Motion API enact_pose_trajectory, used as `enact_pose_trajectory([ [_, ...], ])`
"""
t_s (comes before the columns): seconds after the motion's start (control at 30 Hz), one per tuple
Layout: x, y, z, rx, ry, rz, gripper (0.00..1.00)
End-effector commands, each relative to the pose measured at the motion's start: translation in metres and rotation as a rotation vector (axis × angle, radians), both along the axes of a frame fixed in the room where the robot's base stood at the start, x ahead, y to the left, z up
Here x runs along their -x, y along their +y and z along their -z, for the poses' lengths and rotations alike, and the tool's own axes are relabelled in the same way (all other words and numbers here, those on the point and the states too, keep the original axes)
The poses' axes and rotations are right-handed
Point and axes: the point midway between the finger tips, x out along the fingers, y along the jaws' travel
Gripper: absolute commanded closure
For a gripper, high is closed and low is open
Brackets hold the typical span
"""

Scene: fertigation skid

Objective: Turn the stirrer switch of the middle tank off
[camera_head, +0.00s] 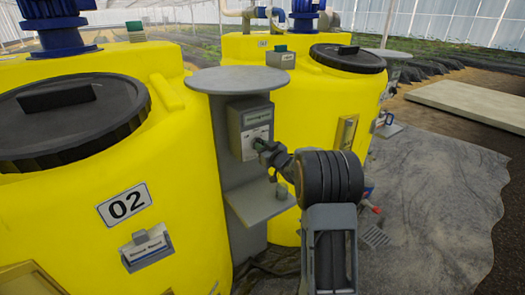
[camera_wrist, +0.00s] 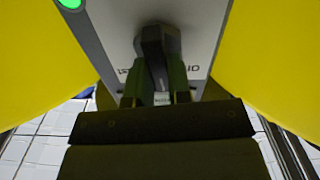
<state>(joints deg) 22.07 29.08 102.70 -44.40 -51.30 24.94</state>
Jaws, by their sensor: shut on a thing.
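A grey switch box (camera_head: 250,128) is fixed to a grey post between two yellow tanks. The left tank (camera_head: 190,215) carries the plate 02 (camera_head: 124,204). In the wrist view the dark switch knob (camera_wrist: 158,42) stands out from the box's pale face (camera_wrist: 110,25), and a green lamp (camera_wrist: 70,3) glows at upper left. My gripper (camera_wrist: 160,78) is shut on the knob, one finger on each side. In the head view my gripper (camera_head: 263,150) meets the lower front of the box. Marks beside the knob are partly hidden; I cannot clearly read its setting.
A small grey shelf (camera_head: 258,203) juts out below the box, and a round grey top (camera_head: 235,80) caps the post. The right tank (camera_head: 290,100) stands close behind my arm. Grey ground sheet (camera_head: 440,210) lies open at the right.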

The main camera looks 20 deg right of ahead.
Motion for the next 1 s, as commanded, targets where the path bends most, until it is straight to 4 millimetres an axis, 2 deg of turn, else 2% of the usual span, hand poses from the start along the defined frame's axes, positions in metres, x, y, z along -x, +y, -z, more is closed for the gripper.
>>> enact_pose_trajectory([
  [0.17, 0.0001, 0.0006, 0.0061, 0.143, -0.031, 0.001, 1.0],
  [0.6, 0.0006, 0.0025, 0.0046, 0.487, -0.098, 0.0, 1.0],
  [1.0, 0.0006, 0.0032, 0.0028, 0.651, -0.128, 0.0, 1.0],
])
